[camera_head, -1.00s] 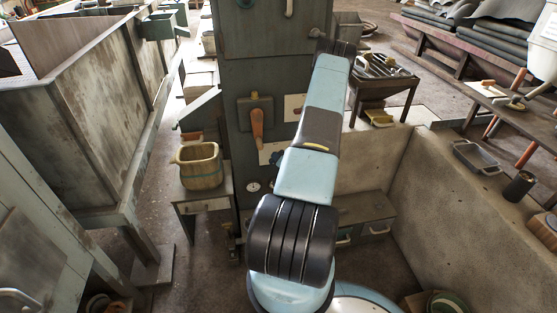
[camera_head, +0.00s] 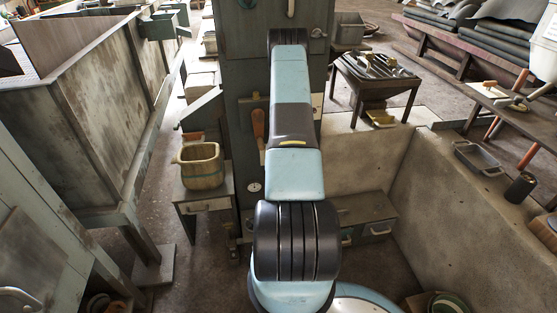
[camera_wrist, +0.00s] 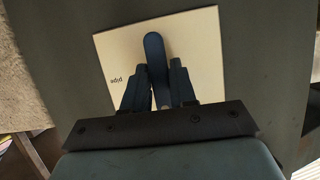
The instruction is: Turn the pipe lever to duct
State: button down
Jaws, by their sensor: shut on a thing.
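In the wrist view, the blue pipe lever (camera_wrist: 154,48) stands in front of a cream plate (camera_wrist: 206,50). The plate carries the word "pipe", which appears upside down left of the lever. My gripper (camera_wrist: 159,78) has one dark finger on each side of the lever and is shut on it. The lever's rounded end shows beyond the fingertips. No "duct" marking is visible. In the head view, my arm hides the gripper and the lever in front of the tall grey-green cabinet (camera_head: 241,60).
An orange-brown handle (camera_head: 258,126) is on the cabinet just left of my arm. A wooden bucket (camera_head: 202,168) sits on a small stand at left. A low stone wall (camera_head: 450,210) runs along the right. A table with tools (camera_head: 375,75) stands behind it.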

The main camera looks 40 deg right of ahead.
jog(key=shift+a+f, duration=0.1)
jog(key=shift+a, duration=0.05)
dwell(0.4)
jog(key=c, duration=1)
grip_release()
jog(key=v, duration=1.3)
jog(key=shift+s, duration=0.3)
jog(key=shift+a, duration=0.15)
